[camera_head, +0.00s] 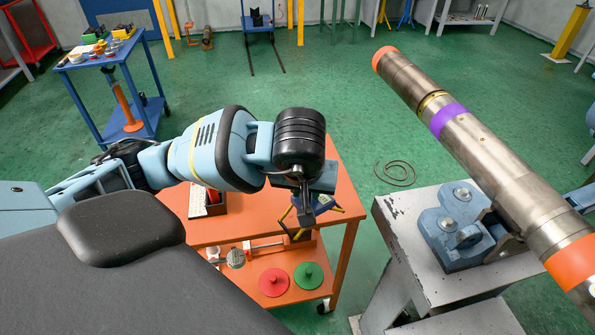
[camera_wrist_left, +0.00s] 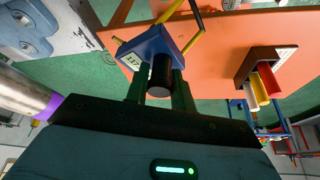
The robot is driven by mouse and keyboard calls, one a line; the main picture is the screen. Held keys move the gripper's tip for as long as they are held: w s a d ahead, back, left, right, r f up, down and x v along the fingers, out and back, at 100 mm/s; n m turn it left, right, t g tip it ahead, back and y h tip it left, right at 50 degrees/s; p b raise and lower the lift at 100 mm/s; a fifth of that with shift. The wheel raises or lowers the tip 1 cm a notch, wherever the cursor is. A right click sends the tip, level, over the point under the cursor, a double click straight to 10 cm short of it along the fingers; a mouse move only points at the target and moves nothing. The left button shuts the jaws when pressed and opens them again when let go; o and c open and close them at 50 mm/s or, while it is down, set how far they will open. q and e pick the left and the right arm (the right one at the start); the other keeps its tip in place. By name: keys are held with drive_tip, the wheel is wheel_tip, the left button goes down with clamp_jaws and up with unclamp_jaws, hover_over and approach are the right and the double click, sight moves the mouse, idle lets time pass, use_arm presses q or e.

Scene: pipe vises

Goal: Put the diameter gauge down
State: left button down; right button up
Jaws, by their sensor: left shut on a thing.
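My left gripper (camera_wrist_left: 160,92) is shut on the black knob of the diameter gauge (camera_wrist_left: 147,50). The gauge has a blue body with a pale label and thin yellow arms. In the head view my left gripper (camera_head: 304,208) points down and the gauge (camera_head: 324,203) shows at its fingertips, partly hidden by it. They are over the right part of the orange cart (camera_head: 343,180), near its front edge. Whether the gauge touches the cart top cannot be told. My right gripper is not in view.
A large banded pipe (camera_head: 475,150) and blue vise (camera_head: 455,228) are at the right, beyond a floor gap.

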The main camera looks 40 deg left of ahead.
use_arm(q)
drive_tip(key=w+a+f, duration=0.4)
drive_tip(key=w+a, duration=0.5)
drive_tip(key=shift+a+f+p, duration=0.3)
drive_tip(key=shift+a+p, duration=0.05)
drive_tip(key=shift+p, duration=0.1)
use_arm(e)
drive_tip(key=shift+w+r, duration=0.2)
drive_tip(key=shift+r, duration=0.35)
use_arm(q)
drive_tip(key=shift+f, duration=0.25)
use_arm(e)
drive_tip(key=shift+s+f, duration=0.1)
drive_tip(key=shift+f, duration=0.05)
use_arm(q)
drive_tip(key=c, duration=1.2)
unclamp_jaws()
drive_tip(key=shift+p+v, duration=0.3)
drive_tip(key=shift+v, duration=5.85)
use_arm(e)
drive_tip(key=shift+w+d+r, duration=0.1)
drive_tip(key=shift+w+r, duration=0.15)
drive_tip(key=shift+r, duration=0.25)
